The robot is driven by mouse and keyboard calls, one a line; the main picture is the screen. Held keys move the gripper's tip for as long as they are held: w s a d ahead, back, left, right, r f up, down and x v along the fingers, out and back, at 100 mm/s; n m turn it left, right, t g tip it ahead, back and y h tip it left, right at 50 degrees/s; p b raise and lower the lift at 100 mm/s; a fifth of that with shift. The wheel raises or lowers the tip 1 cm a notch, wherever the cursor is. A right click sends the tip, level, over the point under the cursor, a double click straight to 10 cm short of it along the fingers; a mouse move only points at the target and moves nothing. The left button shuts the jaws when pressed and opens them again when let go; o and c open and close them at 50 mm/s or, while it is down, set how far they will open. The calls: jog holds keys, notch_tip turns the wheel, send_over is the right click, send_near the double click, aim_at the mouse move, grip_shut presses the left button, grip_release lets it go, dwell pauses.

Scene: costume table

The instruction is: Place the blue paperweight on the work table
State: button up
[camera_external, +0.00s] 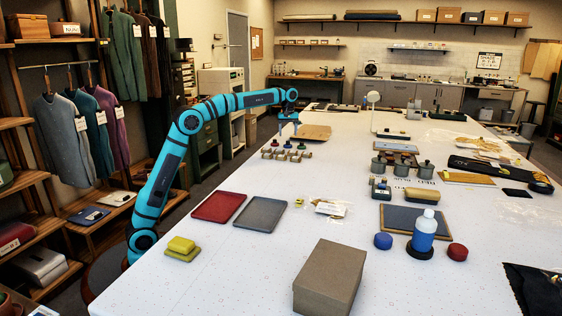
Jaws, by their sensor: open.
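The white work table (235,285) fills the middle and right of the view. A round blue piece (383,241) lies on it at the front right, beside the dark base of a blue bottle; it may be the blue paperweight, but I cannot tell for sure. My gripper (289,122) points down over the far left part of the table, open. It is above a row of small coloured knobs on wooden blocks (287,153), too small to make out fully. Whether anything sits between the fingers is too small to see. The round blue piece is well away from my gripper.
A cardboard box (330,278) stands at the front. A red tray (218,207) and a grey tray (262,214) lie left of centre. A blue bottle (424,232) and a round red piece (457,252) stand at right. Bare table lies between the trays and the box.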

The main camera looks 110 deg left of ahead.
notch_tip(320, 180, up, 6)
dwell(0.4)
jog(key=shift+d, duration=0.1)
jog(key=d+r+m+t+y, duration=0.15)
jog(key=d+r+m, duration=0.25)
jog(key=d, duration=0.8)
jog(key=d+r+m+t+y, duration=0.1)
jog(key=d+r+m+t, duration=0.2)
jog(key=d, duration=1)
jog(key=d+r+m+t+y, duration=0.1)
jog(key=d+r+m+t, duration=0.25)
jog(key=d, duration=0.85)
jog(key=s+d+m+t, duration=0.2)
jog(key=s+d+m, duration=0.15)
jog(key=d, duration=0.45)
jog(key=s+d+m+t, duration=0.2)
jog(key=s+d, duration=0.3)
jog(key=d, duration=0.2)
jog(key=s+d+f+m+t+h, duration=0.1)
jog(key=s+d+f+m+t, duration=0.1)
jog(key=s+d, duration=0.4)
jog(key=s+d+f+m+t+h, duration=0.2)
jog(key=s+d+f+m+t, duration=0.1)
jog(key=s+d, duration=0.3)
jog(key=shift+s+d+f+m, duration=0.15)
jog(key=shift+s+f+m, duration=0.6)
jog(key=shift+s, duration=0.5)
